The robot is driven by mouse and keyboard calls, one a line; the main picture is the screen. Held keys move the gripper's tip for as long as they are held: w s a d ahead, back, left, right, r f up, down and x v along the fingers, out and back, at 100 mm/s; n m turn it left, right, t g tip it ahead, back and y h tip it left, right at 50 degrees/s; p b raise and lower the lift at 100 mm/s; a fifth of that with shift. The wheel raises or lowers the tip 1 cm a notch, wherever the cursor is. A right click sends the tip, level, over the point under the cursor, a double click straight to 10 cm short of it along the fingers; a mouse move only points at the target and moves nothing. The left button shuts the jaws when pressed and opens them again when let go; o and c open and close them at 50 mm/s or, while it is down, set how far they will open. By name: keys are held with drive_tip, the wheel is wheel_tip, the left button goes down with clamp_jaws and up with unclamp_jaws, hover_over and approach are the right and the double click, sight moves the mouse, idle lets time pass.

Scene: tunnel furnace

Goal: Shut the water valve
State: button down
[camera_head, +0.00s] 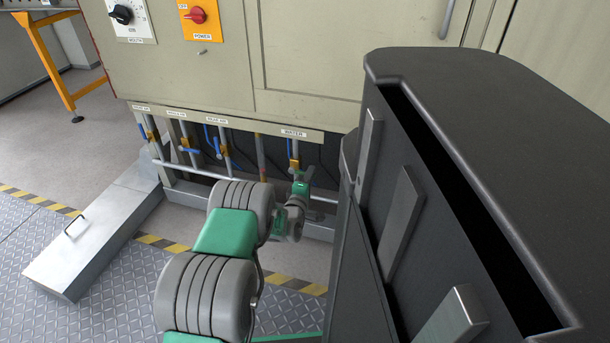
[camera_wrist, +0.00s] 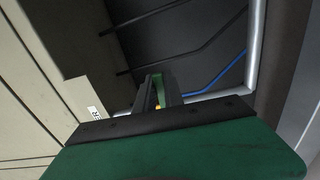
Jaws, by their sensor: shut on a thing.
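The water valve (camera_head: 294,163) is a small orange-yellow fitting with a bit of blue above it, on the vertical pipe under the WATER label (camera_head: 294,133). My gripper (camera_head: 303,176) is at this valve, just below and in front of the fitting, and hides part of it. In the wrist view my dark fingers (camera_wrist: 158,92) are close together, with a bit of yellow (camera_wrist: 157,107) at their base. They are shut on the valve's handle, which is mostly hidden, so its angle cannot be told.
Other labelled pipes with blue-handled valves (camera_head: 185,145) stand to the left. A horizontal pipe (camera_head: 190,170) runs low in front. The furnace cabinet (camera_head: 200,75) is above, with a red power switch (camera_head: 197,14). A metal floor cover (camera_head: 100,230) lies at left.

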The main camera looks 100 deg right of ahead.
drive_tip(key=shift+f, duration=0.1)
drive_tip(key=c, duration=1.4)
unclamp_jaws()
drive_tip(key=shift+c, duration=0.2)
drive_tip(key=p+v, duration=0.1)
drive_tip(key=v, duration=0.6)
drive_tip(key=shift+a, duration=0.4)
drive_tip(key=shift+w, duration=0.1)
